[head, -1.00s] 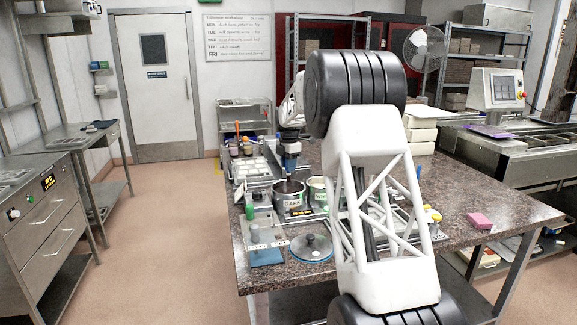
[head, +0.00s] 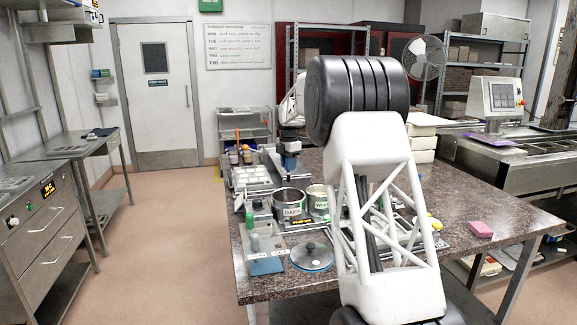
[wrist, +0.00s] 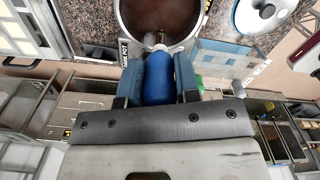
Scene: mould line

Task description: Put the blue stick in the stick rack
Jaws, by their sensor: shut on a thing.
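My gripper (wrist: 160,80) is shut on the blue stick (wrist: 158,78), whose thick blue handle sits between both fingers. Its thin end points away from the camera at the near rim of the dark pot (wrist: 165,12). In the head view, my gripper (head: 290,162) hangs upright just above the dark pot (head: 290,206), with the stick below it small and hard to make out.
A white-labelled pot (head: 317,200) stands right of the dark pot. A round lid with a knob (head: 312,258) lies beside the stand. A white tray (head: 250,177) is behind left.

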